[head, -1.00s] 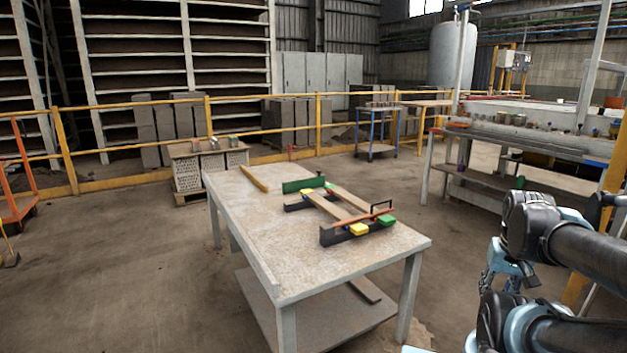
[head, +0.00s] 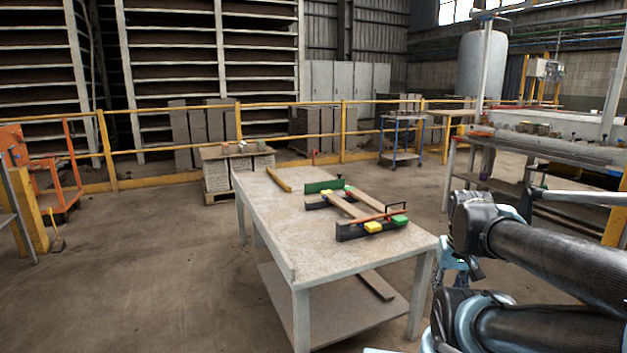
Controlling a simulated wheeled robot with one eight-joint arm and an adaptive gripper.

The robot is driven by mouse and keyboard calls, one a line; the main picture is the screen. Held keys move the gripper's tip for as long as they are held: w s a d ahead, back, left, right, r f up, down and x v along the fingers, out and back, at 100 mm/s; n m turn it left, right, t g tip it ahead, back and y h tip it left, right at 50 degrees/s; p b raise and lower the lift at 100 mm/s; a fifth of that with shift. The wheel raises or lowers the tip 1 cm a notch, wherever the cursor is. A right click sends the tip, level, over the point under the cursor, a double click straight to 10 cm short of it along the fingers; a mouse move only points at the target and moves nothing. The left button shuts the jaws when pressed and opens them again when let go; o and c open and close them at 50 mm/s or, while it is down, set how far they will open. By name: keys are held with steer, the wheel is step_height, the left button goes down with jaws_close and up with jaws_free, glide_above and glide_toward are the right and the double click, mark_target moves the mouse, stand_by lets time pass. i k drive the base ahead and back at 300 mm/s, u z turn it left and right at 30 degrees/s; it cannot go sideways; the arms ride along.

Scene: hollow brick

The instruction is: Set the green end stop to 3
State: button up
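A dark jig with wooden slats (head: 346,205) lies on the worktable (head: 290,240). A long green plate (head: 324,186) stands at its far end. At its near end, a dark bar carries a yellow block (head: 373,226) and a green block (head: 399,220), with a thin orange rod and a black handle above. Which green part is the end stop, and any number marks, are too small to tell. My gripper (head: 446,275) hangs right of the table, clear of the jig and partly hidden by my arm; its fingers are not clear.
A yellow bar (head: 279,179) lies on the table's far left. A lower shelf holds a board (head: 377,285). A blue-framed trolley (head: 401,140) and a yellow railing (head: 290,103) stand behind. A long bench (head: 540,150) is at right. Floor left of the table is open.

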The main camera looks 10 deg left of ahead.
mark_target(311, 187)
steer(key=u, duration=0.05)
steer(key=i, duration=1)
